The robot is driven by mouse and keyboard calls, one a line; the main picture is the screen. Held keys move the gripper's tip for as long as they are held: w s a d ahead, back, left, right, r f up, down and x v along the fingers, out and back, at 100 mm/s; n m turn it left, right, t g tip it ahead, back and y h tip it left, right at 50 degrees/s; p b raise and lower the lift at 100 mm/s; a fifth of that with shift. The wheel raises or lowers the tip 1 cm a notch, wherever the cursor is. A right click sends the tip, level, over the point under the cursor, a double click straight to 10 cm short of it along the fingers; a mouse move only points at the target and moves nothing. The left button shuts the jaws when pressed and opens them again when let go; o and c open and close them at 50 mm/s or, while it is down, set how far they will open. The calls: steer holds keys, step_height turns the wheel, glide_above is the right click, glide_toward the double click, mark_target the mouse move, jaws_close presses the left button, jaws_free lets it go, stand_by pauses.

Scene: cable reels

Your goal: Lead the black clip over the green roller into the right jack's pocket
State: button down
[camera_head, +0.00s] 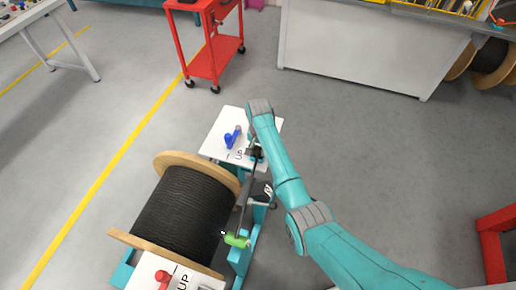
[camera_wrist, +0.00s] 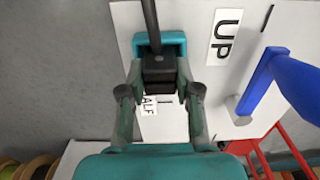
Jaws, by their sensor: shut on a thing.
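The black clip (camera_wrist: 160,70) is between the fingertips of my gripper (camera_wrist: 160,84), which is shut on it. A teal pocket (camera_wrist: 174,42) on the white plate sits right at the clip's far end; I cannot tell how deep the clip is in it. The black cable (camera_wrist: 150,16) runs from the clip up out of the wrist view. In the head view, my gripper (camera_head: 255,152) is over the far jack's white plate (camera_head: 215,145), partly hidden by my arm. The cable (camera_head: 247,192) stretches back toward the green roller (camera_head: 237,240), beside the reel.
A large wooden reel of black cable (camera_head: 185,210) stands left of the arm. A blue lever (camera_head: 233,136) is on the far plate, close right of my gripper in the wrist view (camera_wrist: 256,82). A red lever (camera_head: 162,278) is on the near plate. A red cart (camera_head: 210,55) stands behind.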

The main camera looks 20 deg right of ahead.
steer(key=c, duration=0.7)
jaws_free()
step_height(320, 180, up, 12)
stand_by(0.5)
